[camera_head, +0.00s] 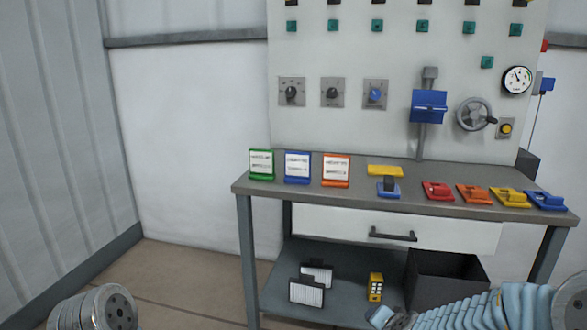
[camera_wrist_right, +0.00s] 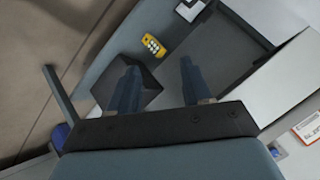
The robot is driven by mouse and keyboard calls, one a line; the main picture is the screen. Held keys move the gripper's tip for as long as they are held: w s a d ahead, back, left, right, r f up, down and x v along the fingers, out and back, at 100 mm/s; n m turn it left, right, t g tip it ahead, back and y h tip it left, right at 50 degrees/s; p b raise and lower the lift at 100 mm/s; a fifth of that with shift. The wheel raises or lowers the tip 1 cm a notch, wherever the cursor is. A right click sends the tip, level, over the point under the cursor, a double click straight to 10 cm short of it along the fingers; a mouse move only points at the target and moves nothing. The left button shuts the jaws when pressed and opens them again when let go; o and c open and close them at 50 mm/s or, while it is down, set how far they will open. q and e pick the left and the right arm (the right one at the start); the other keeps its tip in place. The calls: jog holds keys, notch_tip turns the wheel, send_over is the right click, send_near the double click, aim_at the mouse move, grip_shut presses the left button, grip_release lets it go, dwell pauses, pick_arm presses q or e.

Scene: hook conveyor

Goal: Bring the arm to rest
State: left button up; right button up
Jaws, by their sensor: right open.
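My right gripper (camera_wrist_right: 160,82) shows in the right wrist view with its two dark fingers apart and nothing held between them. In the head view my right arm (camera_head: 470,312) comes in at the bottom right, low in front of the bench. My left arm (camera_head: 95,308) shows only as a rounded metal link at the bottom left; its gripper is out of view.
A workbench (camera_head: 340,192) carries several coloured stands and blocks. A white drawer (camera_head: 340,222) sits beneath its top. On the lower shelf are a yellow device (camera_head: 375,287), white-faced panels (camera_head: 307,292) and a black bin (camera_head: 445,280). Floor at the left is clear.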

jog(key=s+a+f+n+g+y, duration=0.1)
jog(key=s+a+f+n+g, duration=0.15)
jog(key=s+f, duration=0.45)
jog(key=s+a+f+n+g+y, duration=0.1)
jog(key=s+a+f+n+g, duration=0.2)
jog(key=f, duration=0.7)
jog(key=s+a+f+g+y, duration=0.1)
jog(key=s+a+f, duration=0.1)
jog(key=s+f, duration=0.2)
jog(key=s+a+f+n+g, duration=0.1)
jog(key=s+f, duration=0.3)
jog(key=s, duration=0.7)
jog(key=shift+a+f+g+y, duration=0.25)
jog(key=shift+a+g+y, duration=0.15)
jog(key=shift+a+g, duration=0.45)
jog(key=shift+s, duration=0.1)
